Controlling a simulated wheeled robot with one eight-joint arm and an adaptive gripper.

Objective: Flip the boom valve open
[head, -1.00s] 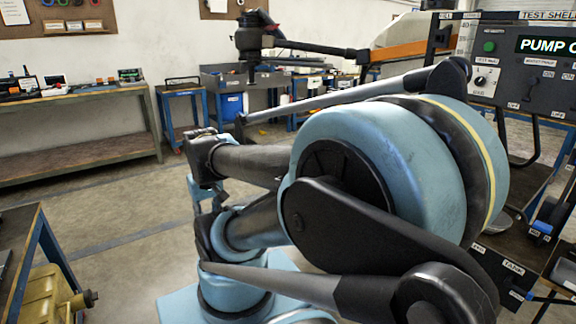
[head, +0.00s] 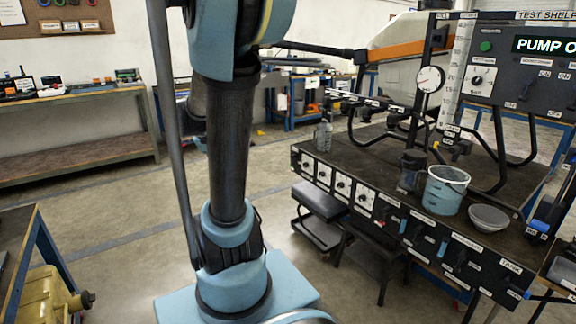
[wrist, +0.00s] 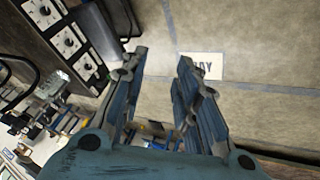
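The test bench front (head: 392,222) carries a row of dial plates on the left and several dark lever valves with small labels on the right. One label at the right end reads TANK (head: 512,266). The other valve labels are too small to read, so I cannot tell which is the boom valve. In the wrist view my gripper (wrist: 160,62) is open, with nothing between its fingers, over the bare floor. The bench's dial plates (wrist: 65,40) are at upper left there, apart from the fingers. In the head view my gripper is not seen.
On the bench stand a light blue bucket (head: 445,190), a grey bowl (head: 488,218) and a clear bottle (head: 323,135). A pressure gauge (head: 430,79) and the pump panel (head: 530,75) rise behind. Dark stools (head: 320,202) stand before the bench.

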